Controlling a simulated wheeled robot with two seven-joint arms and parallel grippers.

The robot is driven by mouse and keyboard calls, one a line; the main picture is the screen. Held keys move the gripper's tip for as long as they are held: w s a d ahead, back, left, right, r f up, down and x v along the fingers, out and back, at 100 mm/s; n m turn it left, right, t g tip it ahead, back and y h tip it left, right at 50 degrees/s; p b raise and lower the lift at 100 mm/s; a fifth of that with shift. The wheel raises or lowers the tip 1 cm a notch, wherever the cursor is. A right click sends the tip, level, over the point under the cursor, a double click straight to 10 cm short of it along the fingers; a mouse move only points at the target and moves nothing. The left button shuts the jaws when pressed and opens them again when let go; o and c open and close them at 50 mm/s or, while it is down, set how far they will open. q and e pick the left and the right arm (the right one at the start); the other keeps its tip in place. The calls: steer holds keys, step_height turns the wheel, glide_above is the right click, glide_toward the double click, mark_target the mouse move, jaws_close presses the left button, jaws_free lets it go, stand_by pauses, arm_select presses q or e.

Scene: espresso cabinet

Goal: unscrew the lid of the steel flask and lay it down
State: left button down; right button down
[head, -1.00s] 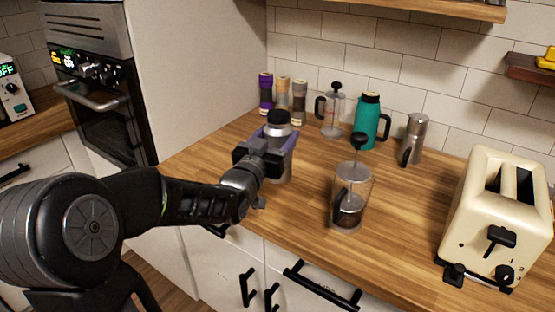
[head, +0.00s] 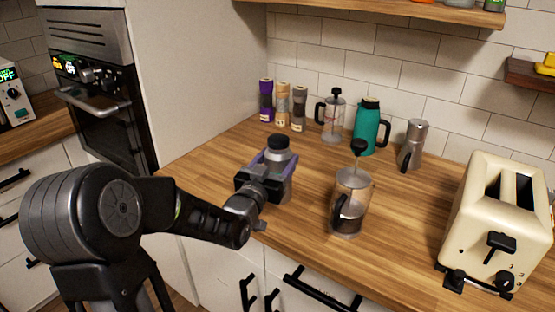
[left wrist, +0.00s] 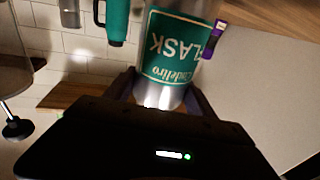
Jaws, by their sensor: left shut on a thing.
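The steel flask (head: 279,155) stands upright at the left front of the counter, with its black lid (head: 277,143) on top. My left gripper (head: 272,168) is shut around the flask's body, below the lid, with one finger on each side. In the left wrist view, the flask (left wrist: 178,50) appears upside down between the fingers, showing its green label. The flask's lower part is partly hidden by the gripper, so I cannot tell whether its base touches the counter. My right gripper is not in view.
A glass French press (head: 351,205) stands right of the flask. Several spice grinders (head: 283,105), another press (head: 332,117), a teal jug (head: 367,128) and a moka pot (head: 412,145) stand along the wall. A cream toaster (head: 490,225) is at right. Bare counter (head: 215,165) lies left of the flask.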

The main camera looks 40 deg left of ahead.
arm_select(q)
steer(key=shift+f, duration=0.15)
steer(key=shift+c, duration=1.5)
jaws_free()
steer(key=shift+r, duration=0.2)
steer(key=b+v, duration=0.1)
steer(key=v, duration=0.3)
steer(key=b+v, duration=0.1)
steer(key=v, duration=0.1)
steer(key=shift+s+f+b, duration=0.25)
steer(key=shift+f+b, duration=0.1)
steer(key=shift+r+b+v, duration=0.15)
steer(key=shift+b+v, duration=1.2)
steer(key=shift+b, duration=0.9)
steer(key=shift+r+b+v, duration=0.15)
steer(key=shift+b+v, duration=1.25)
steer(key=shift+b, duration=0.85)
